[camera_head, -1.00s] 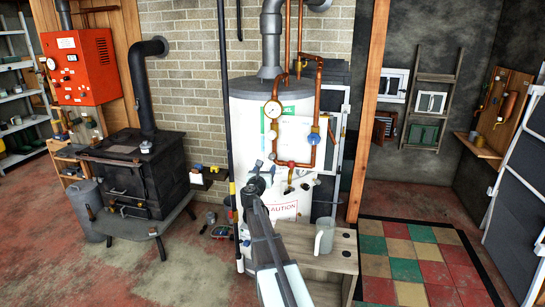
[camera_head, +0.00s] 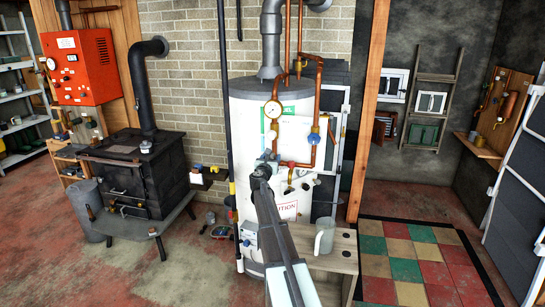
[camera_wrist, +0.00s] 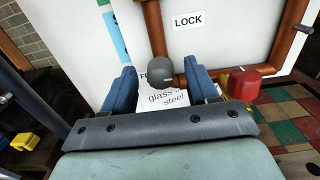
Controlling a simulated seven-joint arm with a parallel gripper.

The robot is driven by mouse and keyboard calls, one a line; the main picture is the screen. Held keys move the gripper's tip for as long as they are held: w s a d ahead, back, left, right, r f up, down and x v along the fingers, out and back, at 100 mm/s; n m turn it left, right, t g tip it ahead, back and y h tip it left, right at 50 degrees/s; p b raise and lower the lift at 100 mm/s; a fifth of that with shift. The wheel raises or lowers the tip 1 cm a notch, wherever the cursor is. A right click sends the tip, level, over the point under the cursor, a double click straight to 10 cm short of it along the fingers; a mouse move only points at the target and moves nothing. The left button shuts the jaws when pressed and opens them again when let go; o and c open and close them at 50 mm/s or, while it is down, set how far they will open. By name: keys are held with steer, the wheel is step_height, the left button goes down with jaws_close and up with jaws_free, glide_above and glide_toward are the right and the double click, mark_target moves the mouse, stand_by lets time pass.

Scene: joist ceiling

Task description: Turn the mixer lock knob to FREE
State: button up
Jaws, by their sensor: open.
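In the wrist view a rounded grey knob (camera_wrist: 159,70) with a small white mark sits on copper pipework in front of the white tank. A LOCK label (camera_wrist: 188,20) is above and right of it. Another label (camera_wrist: 143,76), of which only an "F" shows, is at its left, partly hidden by the knob and a finger. My gripper (camera_wrist: 163,76) is open, with one blue finger on each side of the knob. Gaps show between the fingers and the knob. In the head view my gripper (camera_head: 264,168) is at the tank's front and covers much of that area.
A red knob (camera_wrist: 243,84) is just right of my right finger. In the head view the white tank (camera_head: 248,115) carries a gauge (camera_head: 273,109) and copper pipes (camera_head: 318,85). A black stove (camera_head: 125,170) is at left.

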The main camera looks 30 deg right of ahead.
mark_target(271, 157)
steer(key=shift+x, duration=1.7)
steer(key=c, duration=1)
steer(key=shift+n, duration=0.8)
steer(key=shift+c, duration=0.2)
steer(key=o, duration=1)
steer(key=shift+o, duration=0.2)
steer(key=shift+a, duration=0.1)
